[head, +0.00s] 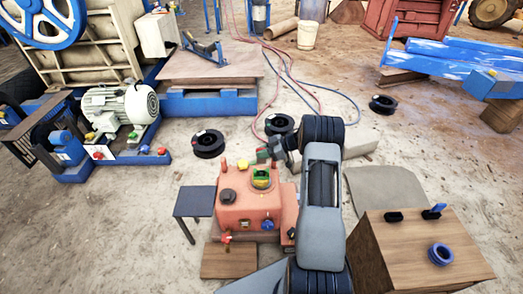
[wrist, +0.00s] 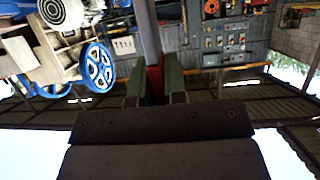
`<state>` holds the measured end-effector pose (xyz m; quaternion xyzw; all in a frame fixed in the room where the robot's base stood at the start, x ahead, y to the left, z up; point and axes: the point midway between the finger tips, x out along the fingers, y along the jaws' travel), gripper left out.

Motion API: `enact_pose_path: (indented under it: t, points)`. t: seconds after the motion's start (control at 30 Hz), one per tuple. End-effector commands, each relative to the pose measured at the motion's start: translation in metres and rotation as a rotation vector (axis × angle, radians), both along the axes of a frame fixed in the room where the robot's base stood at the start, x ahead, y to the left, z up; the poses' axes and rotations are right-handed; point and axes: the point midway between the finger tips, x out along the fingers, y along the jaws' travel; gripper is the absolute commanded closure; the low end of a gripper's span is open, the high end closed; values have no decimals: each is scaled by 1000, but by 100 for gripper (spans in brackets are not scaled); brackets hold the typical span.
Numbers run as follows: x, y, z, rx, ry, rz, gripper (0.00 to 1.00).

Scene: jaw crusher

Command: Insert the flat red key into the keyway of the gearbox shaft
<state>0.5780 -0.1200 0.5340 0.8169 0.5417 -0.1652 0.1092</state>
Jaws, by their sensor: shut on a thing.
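In the wrist view my gripper (wrist: 155,75) has its two grey-green fingers closed on a red piece, which I take for the flat red key (wrist: 154,86). A smooth grey rod (wrist: 150,35) runs up the picture from the red piece. I cannot tell whether it is the shaft or whether the two touch. In the head view my gripper (head: 265,153) is just behind the orange gearbox (head: 248,209), and the key is too small to make out there. The keyway cannot be made out in either view.
The gearbox has a green and yellow fitting (head: 261,178) and several knobs on it. A small dark table (head: 194,201) stands at its left, a wooden crate (head: 408,250) at the right. Black rings (head: 208,144) and hoses lie on the ground behind.

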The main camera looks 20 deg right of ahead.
Motion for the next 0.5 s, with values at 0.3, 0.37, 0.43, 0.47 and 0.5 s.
enact_pose_path:
  t: [0.3, 0.37, 0.43, 0.47, 0.5]
  points:
    - [0, 0, -23, -1, -2, 0, 100]
    - [0, 0, -27, -1, -3, 0, 100]
    - [0, 0, -32, -3, -4, 0, 100]
    - [0, 0, -33, -3, -4, 0, 100]
    - [0, 0, -35, -2, -3, -1, 100]
